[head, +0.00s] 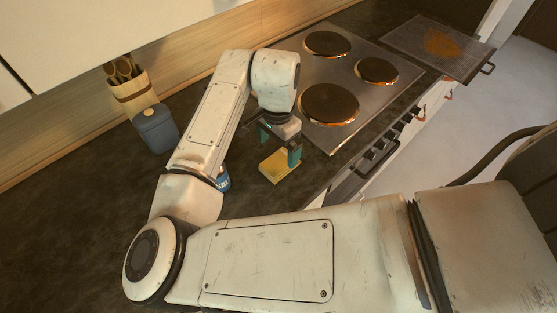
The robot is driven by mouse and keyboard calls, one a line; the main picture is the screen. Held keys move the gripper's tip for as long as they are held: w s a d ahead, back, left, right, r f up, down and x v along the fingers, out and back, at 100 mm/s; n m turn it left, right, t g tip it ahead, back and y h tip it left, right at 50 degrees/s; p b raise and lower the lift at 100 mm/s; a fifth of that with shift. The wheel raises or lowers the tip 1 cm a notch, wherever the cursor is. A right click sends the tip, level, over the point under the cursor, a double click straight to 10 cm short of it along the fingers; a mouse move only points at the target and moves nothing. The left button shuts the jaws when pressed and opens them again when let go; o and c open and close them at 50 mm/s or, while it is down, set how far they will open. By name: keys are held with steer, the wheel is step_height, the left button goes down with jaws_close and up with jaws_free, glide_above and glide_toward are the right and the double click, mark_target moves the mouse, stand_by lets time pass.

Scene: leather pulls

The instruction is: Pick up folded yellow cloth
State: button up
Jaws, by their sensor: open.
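The folded yellow cloth (277,168) lies flat on the dark countertop, just left of the stove's near corner. My gripper (279,147) is open and hangs pointing down over the cloth. One teal finger shows at the cloth's upper right edge, and another teal part shows to its upper left. I cannot tell whether the fingers touch the cloth or how far above it they are. Part of the cloth's far side is hidden behind the gripper.
A stove top (352,118) with several round plates lies just right of the cloth. A blue can (223,182) stands left, partly behind my arm. A blue-grey container (155,128) and a utensil holder (133,97) stand near the wall. Bare countertop (60,215) lies at left.

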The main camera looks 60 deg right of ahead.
mark_target(279, 161)
steer(key=shift+s+f+p, duration=0.15)
steer(key=shift+f+p, duration=0.65)
steer(key=shift+f, duration=2)
steer(key=c, duration=1.1)
steer(key=shift+r+b, duration=0.3)
steer(key=shift+r, duration=0.2)
steer(key=s+d+r, duration=0.1)
steer(key=s+r, duration=0.3)
steer(key=s+d+r+b, duration=0.1)
steer(key=s+d+r, duration=0.1)
steer(key=s+r, duration=0.2)
steer(key=s+d+r+b, duration=0.1)
steer(key=s+d+r, duration=0.1)
steer(key=s+r, duration=0.2)
steer(key=shift+s, duration=0.5)
